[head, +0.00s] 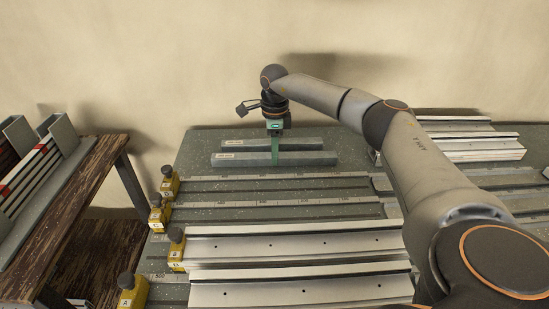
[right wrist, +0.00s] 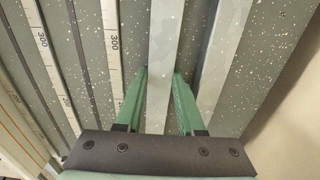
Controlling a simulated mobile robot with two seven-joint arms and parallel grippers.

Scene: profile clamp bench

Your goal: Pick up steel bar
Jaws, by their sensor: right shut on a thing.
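Two grey bars lie side by side at the back of the bench, each with a small label too small to read. The front steel bar (head: 310,159) is the longer one, and the rear bar (head: 310,145) is shorter. My right gripper (head: 275,158) points down with its green fingers shut on the front bar. In the right wrist view, the steel bar (right wrist: 162,60) runs between the fingers (right wrist: 158,105), and the rear bar (right wrist: 225,60) lies to the right, outside them. I cannot tell whether the held bar touches the bench. My left gripper is not in view.
Yellow clamps (head: 133,290) with dark knobs line the bench's left edge. Pale metal profiles (head: 300,290) and scale rails (head: 275,178) lie across the bench (head: 195,150). More profiles (head: 470,150) are at the right. A wooden rack (head: 75,215) stands at the left.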

